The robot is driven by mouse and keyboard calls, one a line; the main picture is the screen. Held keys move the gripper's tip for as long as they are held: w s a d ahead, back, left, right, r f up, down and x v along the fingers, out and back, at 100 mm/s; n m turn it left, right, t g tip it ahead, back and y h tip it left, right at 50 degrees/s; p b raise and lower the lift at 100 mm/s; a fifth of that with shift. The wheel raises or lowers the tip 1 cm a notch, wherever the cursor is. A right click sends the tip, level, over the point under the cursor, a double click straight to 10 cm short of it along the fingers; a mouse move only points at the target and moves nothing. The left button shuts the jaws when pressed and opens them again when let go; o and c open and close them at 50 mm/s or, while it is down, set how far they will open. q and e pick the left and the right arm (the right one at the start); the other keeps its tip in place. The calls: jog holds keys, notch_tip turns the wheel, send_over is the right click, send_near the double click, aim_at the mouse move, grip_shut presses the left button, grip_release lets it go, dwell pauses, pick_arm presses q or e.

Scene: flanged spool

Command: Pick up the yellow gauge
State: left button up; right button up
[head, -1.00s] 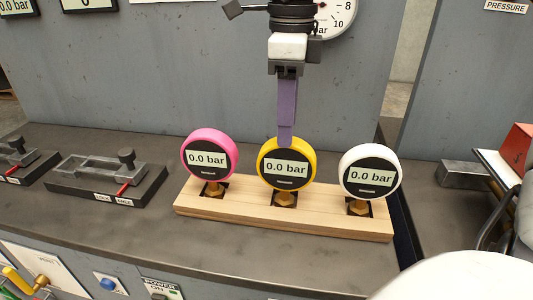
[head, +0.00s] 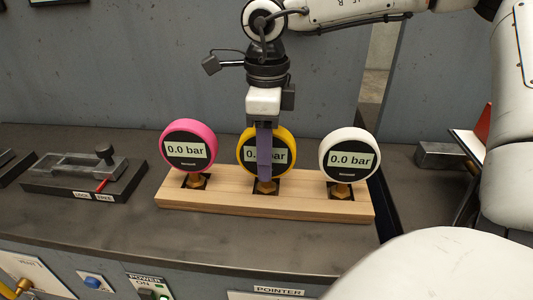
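The yellow gauge (head: 284,152) stands upright in the middle of a wooden rack (head: 220,200), its dial facing me and reading about 0.0 bar. My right gripper (head: 265,175) points straight down over it. A purple finger crosses the front of the dial, hiding its middle and reaching down to the brass fitting. Only this one finger strip shows; any other finger is hidden, so I cannot tell how wide the gripper is or whether it touches the gauge. My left gripper is not in view.
A pink gauge (head: 188,146) stands close on the left and a white gauge (head: 349,155) on the right, both in the rack. A dark clamp fixture (head: 82,180) lies farther left. A grey wall panel (head: 130,80) rises behind.

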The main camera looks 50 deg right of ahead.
grip_shut()
